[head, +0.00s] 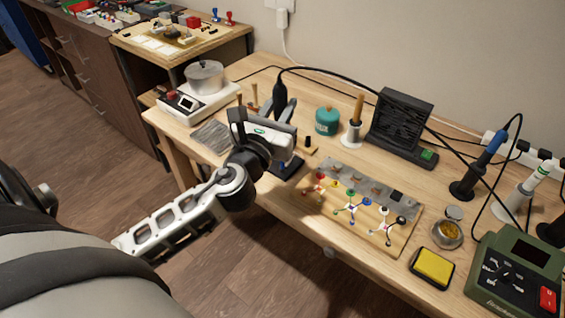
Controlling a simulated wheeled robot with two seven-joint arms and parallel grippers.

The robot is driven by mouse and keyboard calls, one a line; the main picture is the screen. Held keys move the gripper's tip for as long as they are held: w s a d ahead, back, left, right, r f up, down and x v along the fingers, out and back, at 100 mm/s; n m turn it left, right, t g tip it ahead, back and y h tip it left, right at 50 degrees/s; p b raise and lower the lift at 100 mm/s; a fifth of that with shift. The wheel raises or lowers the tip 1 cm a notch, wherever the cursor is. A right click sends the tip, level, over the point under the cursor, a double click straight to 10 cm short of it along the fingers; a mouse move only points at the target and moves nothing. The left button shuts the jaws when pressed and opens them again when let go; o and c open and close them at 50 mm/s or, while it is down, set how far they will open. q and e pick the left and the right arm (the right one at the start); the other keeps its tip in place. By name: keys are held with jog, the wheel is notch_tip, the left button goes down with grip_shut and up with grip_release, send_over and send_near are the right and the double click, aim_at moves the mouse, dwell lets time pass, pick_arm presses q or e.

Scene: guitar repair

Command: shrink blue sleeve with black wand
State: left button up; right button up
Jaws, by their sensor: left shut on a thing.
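My left gripper (281,110) is over the back middle of the workbench, shut on a black wand (280,88). The wand stands roughly upright, and a black cable runs from its top to the right. A wooden board (402,236) with a grey strip lies to the right and nearer the front edge, apart from the wand. It carries several small wire pieces with coloured ends. A blue bit in the middle group (352,207) may be the blue sleeve; it is too small to be sure. My right gripper is not in view.
A dark stand (288,168) sits just below my left gripper. A teal canister (327,121), a black box (399,118), a soldering iron holder (466,186), a yellow sponge (433,266) and a green station (515,275) crowd the right. A hot pot (205,78) stands left.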

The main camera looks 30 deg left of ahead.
aim_at(280, 84)
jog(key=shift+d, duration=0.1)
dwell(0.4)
pick_arm(q)
notch_tip(280, 84, up, 8)
jog(key=p, duration=0.8)
jog(key=shift+r, duration=0.3)
jog(key=shift+r+b, duration=0.3)
jog(key=shift+r, duration=0.4)
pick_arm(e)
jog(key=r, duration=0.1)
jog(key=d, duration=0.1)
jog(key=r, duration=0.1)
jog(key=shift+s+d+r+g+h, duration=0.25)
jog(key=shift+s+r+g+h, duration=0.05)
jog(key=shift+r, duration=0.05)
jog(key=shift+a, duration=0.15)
